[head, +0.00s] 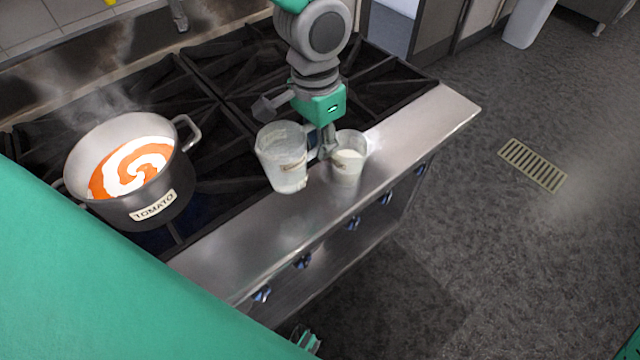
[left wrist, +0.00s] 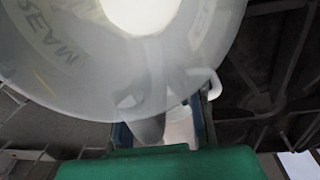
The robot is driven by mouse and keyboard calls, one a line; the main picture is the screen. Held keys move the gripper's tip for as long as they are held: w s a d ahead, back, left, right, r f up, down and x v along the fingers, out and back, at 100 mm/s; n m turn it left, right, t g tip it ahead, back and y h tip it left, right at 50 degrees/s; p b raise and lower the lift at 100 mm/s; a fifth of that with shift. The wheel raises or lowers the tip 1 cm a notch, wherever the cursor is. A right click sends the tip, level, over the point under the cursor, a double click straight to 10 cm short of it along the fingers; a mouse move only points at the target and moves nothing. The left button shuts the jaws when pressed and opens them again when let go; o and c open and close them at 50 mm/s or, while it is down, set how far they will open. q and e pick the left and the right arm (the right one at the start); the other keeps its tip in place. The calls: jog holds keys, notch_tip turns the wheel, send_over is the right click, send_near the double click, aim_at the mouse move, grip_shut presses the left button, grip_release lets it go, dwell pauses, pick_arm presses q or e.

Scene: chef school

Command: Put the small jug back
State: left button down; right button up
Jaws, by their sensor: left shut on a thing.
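My left gripper (head: 320,145) is shut on the handle of a clear jug (head: 280,160) in the head view. The jug is tilted a little, seems to be above the stove's front ledge, and has a label and some white at its bottom. In the left wrist view the jug (left wrist: 110,75) fills the top, with partly readable lettering and a white round patch. A second clear jug (head: 347,165), which looks smaller and holds white liquid, stands on the ledge just right of my gripper. I cannot tell whether the two touch.
A steaming pot (head: 150,200) labelled TOMATO, with an orange and white swirl inside, stands on the burners at left. The steel ledge (head: 425,120) is clear to the right of the jugs and toward the lower left. Knobs (head: 303,261) line the stove's front.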

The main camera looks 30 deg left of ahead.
pick_arm(q)
jog(key=shift+s+f, duration=0.3)
jog(key=shift+f, duration=0.05)
send_over(323, 194)
jog(key=f, duration=0.4)
jog(key=shift+a+f, duration=0.25)
jog(key=shift+f, duration=0.1)
jog(key=shift+w+d+f, duration=0.1)
jog(key=shift+f, duration=0.25)
notch_tip(323, 194, down, 3)
jog(key=shift+f, duration=0.1)
jog(key=shift+a+f, duration=0.3)
jog(key=shift+a, duration=0.05)
jog(key=c, duration=1.7)
grip_release()
jog(key=shift+d, duration=0.3)
